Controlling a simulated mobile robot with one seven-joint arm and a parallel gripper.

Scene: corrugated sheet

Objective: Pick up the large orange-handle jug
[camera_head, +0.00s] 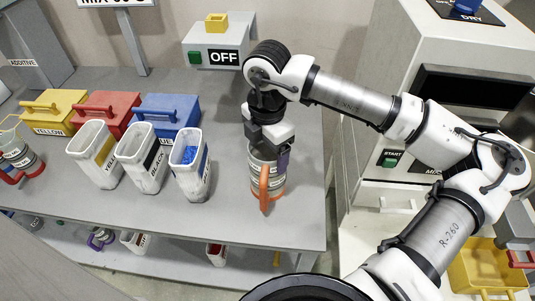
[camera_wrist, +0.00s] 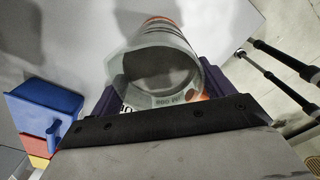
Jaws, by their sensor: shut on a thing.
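The orange-handle jug (camera_head: 272,181) stands near the right end of the grey table in the head view. It is a clear cylinder with printed markings, an orange handle facing the camera and an orange base. My gripper (camera_head: 268,150) reaches down from above and is shut on the jug's upper part. In the wrist view the jug (camera_wrist: 160,65) is seen from above its open mouth, between the purple fingers of my gripper (camera_wrist: 160,90). The jug looks upright. I cannot tell whether its base touches the table.
White bins (camera_head: 190,165) with labels stand left of the jug. Yellow, red and blue lidded boxes (camera_head: 165,115) are behind them. Another jug (camera_head: 18,155) with a red handle is at the far left. An OFF box (camera_head: 218,45) stands at the back; a white machine (camera_head: 420,90) is right.

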